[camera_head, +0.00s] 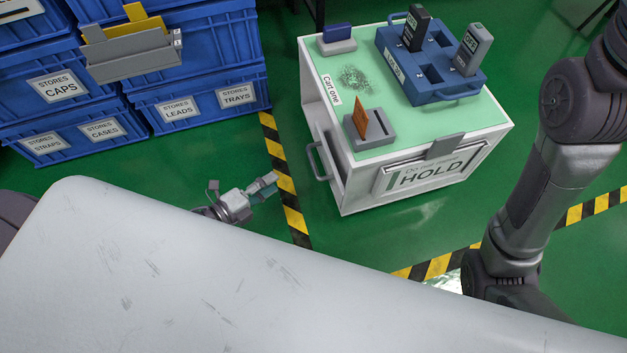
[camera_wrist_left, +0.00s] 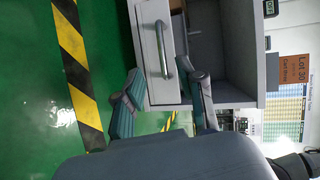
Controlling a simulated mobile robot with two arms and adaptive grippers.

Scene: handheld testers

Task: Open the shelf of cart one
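Cart one (camera_head: 440,132), a white cart with a pale green top and a "Cart one" label, stands right of centre in the head view. A grey bar handle (camera_head: 318,161) is on its left side. In the wrist view the handle (camera_wrist_left: 163,50) sits on a white shelf front (camera_wrist_left: 150,60), beside an open compartment (camera_wrist_left: 228,50). I cannot tell how far the shelf is out. My left gripper (camera_head: 270,184) is open and empty, left of the handle and apart from it. In the wrist view its fingers (camera_wrist_left: 166,76) are spread either side of the handle's line. My right gripper is out of view.
A blue holder (camera_head: 455,97) with handheld testers, a grey stand (camera_head: 375,140) with an orange card and a blue item (camera_head: 337,32) are on the cart. Blue bins (camera_head: 205,58) stand left. Striped tape (camera_head: 285,180) crosses the clear green floor.

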